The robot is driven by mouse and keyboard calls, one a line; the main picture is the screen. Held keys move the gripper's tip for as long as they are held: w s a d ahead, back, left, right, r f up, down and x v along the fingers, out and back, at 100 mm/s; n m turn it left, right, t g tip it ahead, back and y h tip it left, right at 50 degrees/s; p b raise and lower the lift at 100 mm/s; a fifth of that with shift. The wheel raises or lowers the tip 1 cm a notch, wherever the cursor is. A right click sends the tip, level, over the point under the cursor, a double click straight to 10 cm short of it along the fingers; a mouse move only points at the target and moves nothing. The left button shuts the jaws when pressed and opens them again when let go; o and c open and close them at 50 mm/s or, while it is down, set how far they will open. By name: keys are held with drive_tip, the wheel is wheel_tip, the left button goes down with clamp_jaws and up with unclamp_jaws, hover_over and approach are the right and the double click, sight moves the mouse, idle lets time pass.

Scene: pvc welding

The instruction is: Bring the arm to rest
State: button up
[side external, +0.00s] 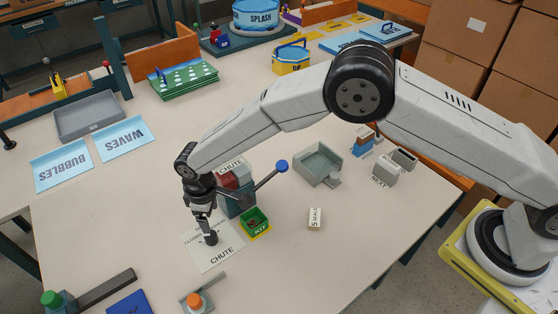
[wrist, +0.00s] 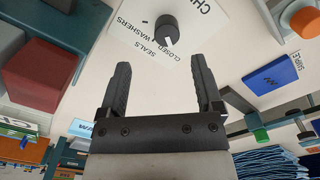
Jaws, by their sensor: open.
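My gripper (side external: 204,222) hangs over the white CHUTE sheet (side external: 222,258) near the front middle of the table. In the wrist view my gripper (wrist: 160,68) has its two black fingers wide apart with nothing between them. A dark round knob-like piece (side external: 211,238) stands on the sheet just below the fingertips. In the wrist view this piece (wrist: 167,27) lies beyond the fingertips, apart from them, beside the printed words SEALS, WASHERS and CLOSED.
The chute stand (side external: 240,200) with a blue-ball lever (side external: 282,166) is close beside my gripper. A green KIT bin (side external: 254,222), a 5 SEALS box (side external: 315,218) and a grey tray (side external: 318,164) stand to the right. An orange button (side external: 194,300) is at the front. The table's left middle is clear.

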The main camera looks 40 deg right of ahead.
drive_tip(key=s+d+r+m+t, duration=0.1)
drive_tip(key=s+d+r+m, duration=0.1)
drive_tip(key=d+r, duration=0.6)
drive_tip(key=s+d+r+m, duration=0.2)
drive_tip(key=s+d+r, duration=0.1)
drive_tip(key=d, duration=0.8)
drive_tip(key=s+d+r+m, duration=0.2)
drive_tip(key=s+d, duration=0.4)
drive_tip(key=s+d+r+m+t, duration=0.1)
drive_tip(key=s+d+r+m, duration=0.1)
drive_tip(key=s+d, duration=0.5)
drive_tip(key=shift+s+d+r+m, duration=0.15)
drive_tip(key=shift+s+r+m, duration=0.15)
drive_tip(key=shift+m, duration=0.3)
